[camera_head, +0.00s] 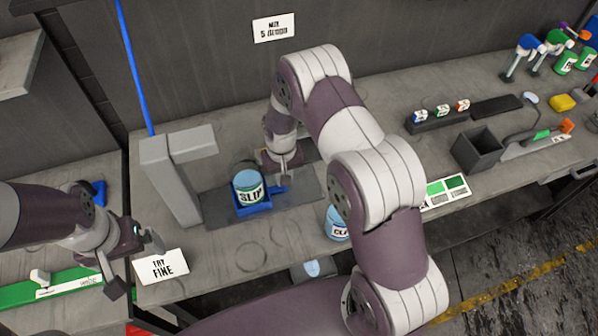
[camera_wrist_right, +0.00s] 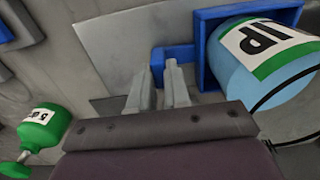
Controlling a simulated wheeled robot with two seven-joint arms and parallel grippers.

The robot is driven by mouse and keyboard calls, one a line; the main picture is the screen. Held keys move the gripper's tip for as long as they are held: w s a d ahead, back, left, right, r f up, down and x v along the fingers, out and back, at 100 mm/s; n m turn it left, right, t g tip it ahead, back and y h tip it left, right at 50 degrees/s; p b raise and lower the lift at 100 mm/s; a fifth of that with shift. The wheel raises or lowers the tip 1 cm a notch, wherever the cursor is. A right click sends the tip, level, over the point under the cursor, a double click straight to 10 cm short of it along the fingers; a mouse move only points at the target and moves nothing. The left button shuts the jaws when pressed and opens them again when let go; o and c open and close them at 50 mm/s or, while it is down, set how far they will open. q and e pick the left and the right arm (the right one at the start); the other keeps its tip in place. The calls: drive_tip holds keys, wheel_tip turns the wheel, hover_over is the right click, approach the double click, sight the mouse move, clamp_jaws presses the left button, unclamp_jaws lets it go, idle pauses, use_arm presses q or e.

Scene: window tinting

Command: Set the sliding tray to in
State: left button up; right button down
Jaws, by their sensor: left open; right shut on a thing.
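The sliding tray (camera_head: 265,206) is a small blue tray on a dark grey flat plate (camera_head: 300,190). It holds a blue tub (camera_head: 248,188) with a green-edged label reading SLIP. In the right wrist view the tray (camera_wrist_right: 207,50) has a blue handle (camera_wrist_right: 178,53) on its side. My right gripper (camera_wrist_right: 168,78) is shut on this handle, with its fingers close together. In the head view my right gripper (camera_head: 284,172) is partly hidden by its arm. My left gripper (camera_head: 133,262) is open and empty near the bench's left front, away from the tray.
A grey upright stand with an overhanging arm (camera_head: 193,143) is left of the tray. A TRY FINE card (camera_head: 160,267) lies near my left gripper. A blue tub (camera_head: 336,224) is partly behind my right arm. A dark open box (camera_head: 478,150) and bottles (camera_head: 565,62) are at right.

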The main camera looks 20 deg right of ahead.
sight(251, 154)
drive_tip(key=a, duration=0.4)
drive_tip(key=a+b, duration=0.1)
drive_tip(key=a, duration=0.1)
drive_tip(key=shift+w+a, duration=0.25)
drive_tip(key=shift+a, duration=0.15)
drive_tip(key=shift+d+r, duration=0.1)
drive_tip(key=c, duration=1.1)
unclamp_jaws()
drive_tip(key=shift+a, duration=0.3)
drive_tip(key=shift+d+r, duration=0.1)
drive_tip(key=shift+r, duration=0.1)
wheel_tip(251, 154, up, 11)
drive_tip(key=b, duration=0.3)
drive_tip(key=shift+s+r, duration=0.1)
drive_tip(key=shift+r, duration=0.55)
